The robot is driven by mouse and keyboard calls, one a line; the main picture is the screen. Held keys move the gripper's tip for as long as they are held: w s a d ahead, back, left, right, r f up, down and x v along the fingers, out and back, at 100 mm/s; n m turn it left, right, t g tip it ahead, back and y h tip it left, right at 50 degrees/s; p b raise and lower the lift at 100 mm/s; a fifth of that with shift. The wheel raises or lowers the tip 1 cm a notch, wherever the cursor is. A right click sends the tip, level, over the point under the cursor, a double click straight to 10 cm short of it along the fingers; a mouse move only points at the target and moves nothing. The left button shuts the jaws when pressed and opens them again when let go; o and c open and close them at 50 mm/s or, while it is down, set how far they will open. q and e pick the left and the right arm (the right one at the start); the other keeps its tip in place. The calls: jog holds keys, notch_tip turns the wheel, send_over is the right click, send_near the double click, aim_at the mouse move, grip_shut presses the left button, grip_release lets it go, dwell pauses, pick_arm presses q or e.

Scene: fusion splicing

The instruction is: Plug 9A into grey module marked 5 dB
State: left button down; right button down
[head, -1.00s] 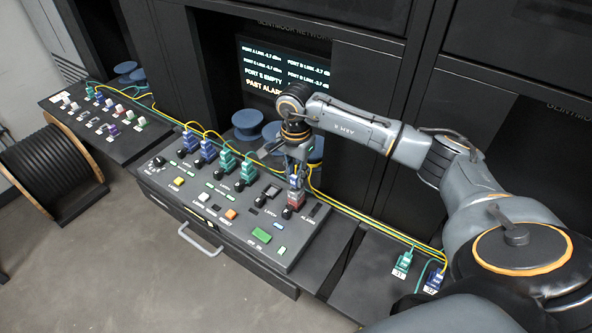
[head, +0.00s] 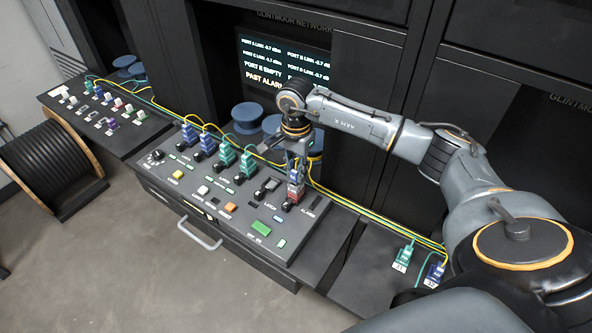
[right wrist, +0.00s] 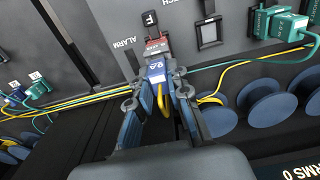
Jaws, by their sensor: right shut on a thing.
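My right gripper (head: 296,168) is shut on a blue plug (right wrist: 156,74) with a yellow cable, held upright over the console. The label on the plug is too small to read surely. The plug's front end meets a red module (right wrist: 152,48), which also shows in the head view (head: 294,192); I cannot tell whether it is seated in it. Several small modules stand on the left board, some of them greyish (head: 81,112); their markings are too small to read, so I cannot pick out the 5 dB one. My left gripper is not in view.
The console (head: 200,222) carries blue and green plugs in a row, with buttons in front. Green and yellow cables run behind it. Blue spools (head: 247,117) stand at the back. A green plug (head: 404,255) and a blue plug (head: 434,271) sit on the right board.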

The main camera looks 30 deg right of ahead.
jog(key=shift+b, duration=0.55)
dwell(1.0)
jog(key=shift+f+b, duration=0.5)
jog(key=c, duration=1.2)
grip_release()
jog(key=shift+r, duration=0.2)
notch_tip(320, 180, up, 12)
jog(key=shift+f, duration=0.15)
